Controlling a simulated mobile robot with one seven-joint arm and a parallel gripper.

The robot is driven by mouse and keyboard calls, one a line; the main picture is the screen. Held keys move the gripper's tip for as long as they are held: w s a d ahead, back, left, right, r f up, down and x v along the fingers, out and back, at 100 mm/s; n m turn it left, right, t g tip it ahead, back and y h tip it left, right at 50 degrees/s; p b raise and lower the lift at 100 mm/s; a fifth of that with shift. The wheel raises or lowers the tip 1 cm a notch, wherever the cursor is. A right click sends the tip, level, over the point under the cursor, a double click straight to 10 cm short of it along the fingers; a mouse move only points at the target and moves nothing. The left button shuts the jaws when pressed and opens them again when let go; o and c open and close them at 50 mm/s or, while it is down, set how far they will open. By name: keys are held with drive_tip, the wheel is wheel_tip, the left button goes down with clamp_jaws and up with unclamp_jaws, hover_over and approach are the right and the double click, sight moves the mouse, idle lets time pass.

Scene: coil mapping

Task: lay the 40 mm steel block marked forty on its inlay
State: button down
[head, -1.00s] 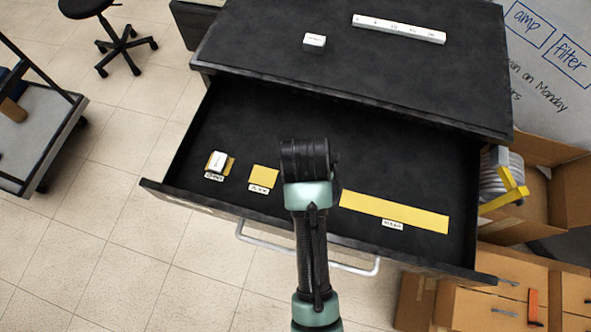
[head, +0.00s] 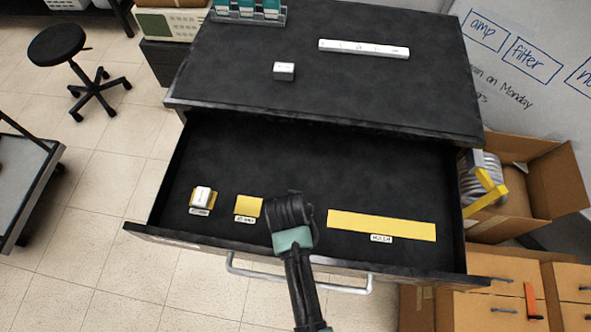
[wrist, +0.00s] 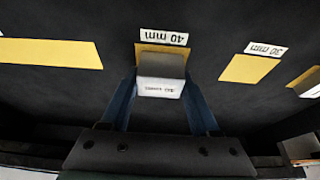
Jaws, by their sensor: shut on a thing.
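My gripper (wrist: 160,105) is shut on the steel block (wrist: 160,88), which has a grey face and a pale face with small upside-down print. In the wrist view the block is at the near side of a yellow inlay (wrist: 150,48) labelled "40 mm", overlapping it. A strip of yellow shows beyond the block. I cannot tell whether the block touches the inlay or hangs just above it. In the head view my gripper (head: 290,212) is low over the open drawer (head: 300,150) and hides the block and most of that inlay.
The 30 mm inlay (head: 248,207) is bare, left of my gripper. Further left a white block (head: 203,194) sits on another inlay. A long bare inlay (head: 380,224) lies to the right. A small block (head: 284,71) and a white bar (head: 363,48) lie on the cabinet top.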

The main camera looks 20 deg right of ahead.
drive_tip(key=shift+f, duration=0.1)
drive_tip(key=shift+c, duration=0.6)
unclamp_jaws()
drive_tip(key=shift+s+a+r, duration=0.1)
drive_tip(key=shift+r, duration=0.45)
drive_tip(key=v, duration=1.1)
drive_tip(key=shift+r, duration=0.1)
